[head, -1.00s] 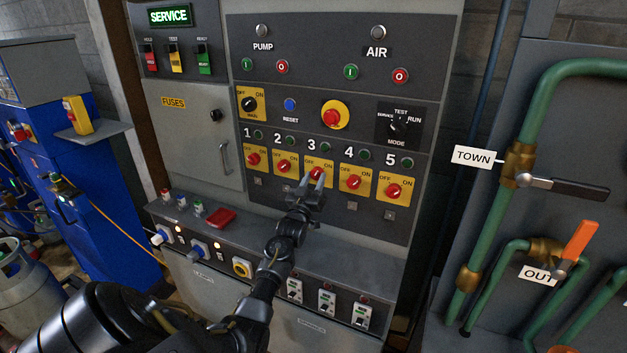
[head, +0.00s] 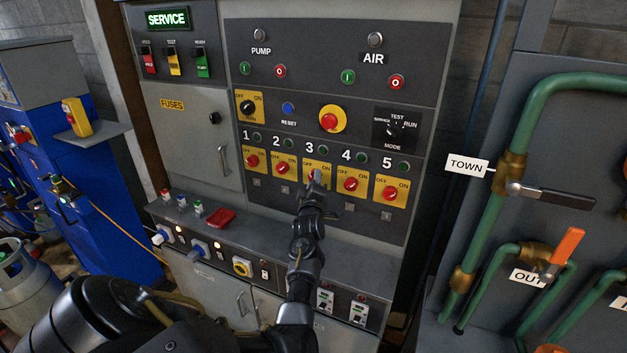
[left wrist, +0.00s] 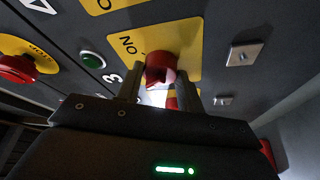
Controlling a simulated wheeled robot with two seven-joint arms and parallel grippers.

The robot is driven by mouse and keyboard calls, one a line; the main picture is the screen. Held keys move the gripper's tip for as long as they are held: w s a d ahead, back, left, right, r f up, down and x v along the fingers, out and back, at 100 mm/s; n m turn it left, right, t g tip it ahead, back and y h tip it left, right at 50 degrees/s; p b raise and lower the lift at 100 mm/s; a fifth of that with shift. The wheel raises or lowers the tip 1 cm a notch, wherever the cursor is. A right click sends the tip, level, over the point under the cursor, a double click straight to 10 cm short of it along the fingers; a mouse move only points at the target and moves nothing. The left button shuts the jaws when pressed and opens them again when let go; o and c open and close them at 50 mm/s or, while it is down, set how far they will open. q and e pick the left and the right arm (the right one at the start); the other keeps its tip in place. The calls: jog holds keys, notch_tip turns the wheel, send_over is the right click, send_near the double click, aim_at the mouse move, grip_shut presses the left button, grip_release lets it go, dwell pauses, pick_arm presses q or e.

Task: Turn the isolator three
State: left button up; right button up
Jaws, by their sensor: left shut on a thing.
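Isolator three is a red rotary knob (left wrist: 160,68) on a yellow OFF/ON plate (head: 325,167), under the number 3 on the grey panel. My left gripper (head: 316,182) is at this knob, and its fingers hide most of it in the head view. In the left wrist view the two fingers (left wrist: 158,85) stand on either side of the red knob, shut on it. The knob's exact angle is hard to tell. My right gripper is not in view.
Isolators two (head: 283,168) and four (head: 351,184) sit close on either side. A ledge with a red block (head: 220,218) runs below the panel. Green pipes with a TOWN valve lever (head: 550,196) stand at the right.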

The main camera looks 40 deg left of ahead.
pick_arm(q)
jog(key=shift+r+n+g+p, duration=0.1)
jog(key=shift+n+g+p, duration=0.45)
jog(key=shift+n, duration=1.05)
jog(key=o, duration=1)
jog(key=b+v, duration=0.2)
jog(key=v, duration=0.5)
jog(key=shift+s+d+r+b, duration=0.15)
jog(key=shift+s+d+b, duration=0.1)
jog(key=shift+b, duration=0.05)
